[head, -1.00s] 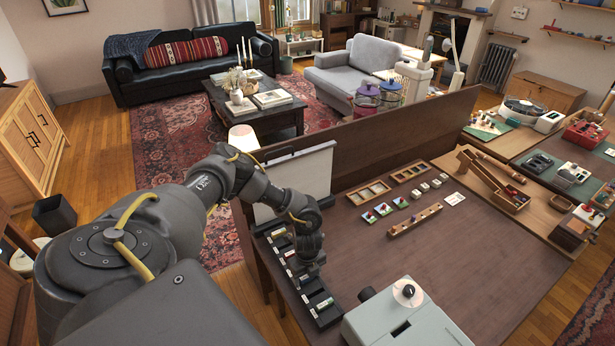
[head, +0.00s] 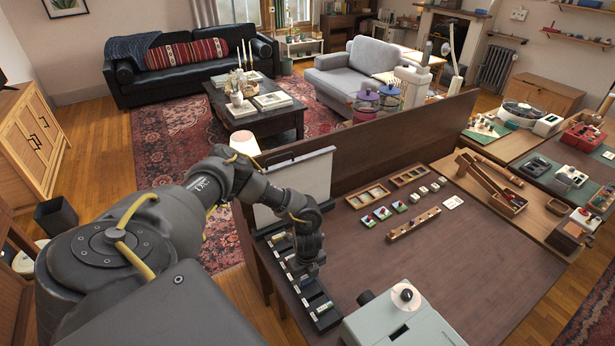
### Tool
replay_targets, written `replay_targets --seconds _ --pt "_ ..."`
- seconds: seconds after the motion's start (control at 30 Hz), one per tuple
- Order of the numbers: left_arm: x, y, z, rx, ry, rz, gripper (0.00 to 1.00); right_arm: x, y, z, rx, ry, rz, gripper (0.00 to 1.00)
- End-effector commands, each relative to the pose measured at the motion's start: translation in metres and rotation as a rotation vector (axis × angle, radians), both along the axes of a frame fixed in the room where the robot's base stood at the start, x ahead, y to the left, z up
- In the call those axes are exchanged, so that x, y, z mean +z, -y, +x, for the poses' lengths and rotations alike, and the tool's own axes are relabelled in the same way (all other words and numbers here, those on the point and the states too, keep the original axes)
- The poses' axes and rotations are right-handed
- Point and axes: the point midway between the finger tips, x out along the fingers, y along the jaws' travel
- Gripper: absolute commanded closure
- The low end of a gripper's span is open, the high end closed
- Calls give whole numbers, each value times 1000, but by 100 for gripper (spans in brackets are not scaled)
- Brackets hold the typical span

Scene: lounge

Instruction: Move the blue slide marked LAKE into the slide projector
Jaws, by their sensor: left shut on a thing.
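My left gripper (head: 304,270) reaches down over the black slotted rack (head: 284,262) near the left edge of the brown table. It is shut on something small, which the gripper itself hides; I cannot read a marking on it. The slide marked LAKE cannot be told apart at this size. The pale grey-blue projector (head: 395,325) stands at the table's near edge, right of the rack, with a dark slot in its top. My right gripper is not in view.
A white screen (head: 296,190) stands behind the rack. A wooden peg strip (head: 414,223), small trays (head: 368,194) and picture tiles lie toward the back of the table (head: 460,260). The table between them and the projector is clear. A wooden partition (head: 400,140) runs behind.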

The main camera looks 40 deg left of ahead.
Motion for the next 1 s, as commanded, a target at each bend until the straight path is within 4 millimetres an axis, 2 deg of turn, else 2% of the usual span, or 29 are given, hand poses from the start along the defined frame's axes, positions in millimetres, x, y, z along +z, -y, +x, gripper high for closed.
replay_targets --seconds 0.53,1.0 --pt "26 0 0 0 1 -1 74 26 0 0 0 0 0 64" --pt "43 0 0 1 1 -1 74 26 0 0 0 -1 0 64"
